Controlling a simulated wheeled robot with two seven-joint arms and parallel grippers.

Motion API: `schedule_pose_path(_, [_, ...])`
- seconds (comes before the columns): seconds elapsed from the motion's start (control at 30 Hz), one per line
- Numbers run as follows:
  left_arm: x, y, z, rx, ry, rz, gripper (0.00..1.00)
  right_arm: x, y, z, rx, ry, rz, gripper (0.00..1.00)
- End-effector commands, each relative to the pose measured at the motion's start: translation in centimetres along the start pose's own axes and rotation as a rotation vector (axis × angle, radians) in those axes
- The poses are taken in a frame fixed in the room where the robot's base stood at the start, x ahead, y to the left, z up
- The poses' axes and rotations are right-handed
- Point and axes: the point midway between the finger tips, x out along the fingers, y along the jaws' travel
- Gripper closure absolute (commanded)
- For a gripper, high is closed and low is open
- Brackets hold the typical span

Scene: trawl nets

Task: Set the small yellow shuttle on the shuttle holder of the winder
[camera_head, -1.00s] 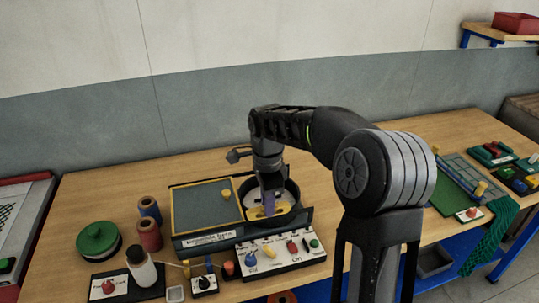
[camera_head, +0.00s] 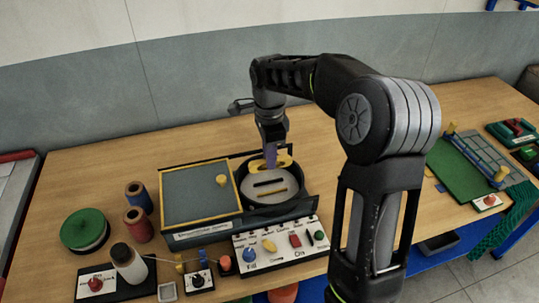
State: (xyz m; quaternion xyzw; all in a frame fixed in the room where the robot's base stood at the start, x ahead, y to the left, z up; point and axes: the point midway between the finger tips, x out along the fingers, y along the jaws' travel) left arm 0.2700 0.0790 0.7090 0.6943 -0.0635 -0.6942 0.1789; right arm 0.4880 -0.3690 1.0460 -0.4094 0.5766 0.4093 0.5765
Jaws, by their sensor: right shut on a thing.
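The winder (camera_head: 201,195) stands on the table, with a flat panel on its left and a round dark bowl (camera_head: 246,196) on its right. A pale disc in the bowl carries a dark slot and a yellow slot; I cannot tell which part is the shuttle holder. My right gripper (camera_head: 271,158) is shut on the small yellow shuttle (camera_head: 285,160) at the bowl's far right rim. I cannot tell whether the shuttle touches the rim. My left gripper is not in view.
A control panel (camera_head: 280,246) with several coloured knobs lies in front of the winder. Bare table lies behind the winder.

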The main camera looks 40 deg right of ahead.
Motion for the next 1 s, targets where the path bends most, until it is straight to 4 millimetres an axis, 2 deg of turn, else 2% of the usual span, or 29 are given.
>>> schedule_pose_path(0.43, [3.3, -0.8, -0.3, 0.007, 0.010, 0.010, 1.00, 4.3, 0.0, 0.0, 0.000, 0.000, 0.001, 1.00])
schedule_pose_path(0.6, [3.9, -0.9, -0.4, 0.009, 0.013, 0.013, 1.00, 5.7, 0.0, 0.0, 0.000, 0.000, 0.001, 1.00])
schedule_pose_path(1.0, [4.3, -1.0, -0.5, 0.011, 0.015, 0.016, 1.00, 6.8, 0.0, 0.0, 0.000, 0.000, 0.001, 1.00])
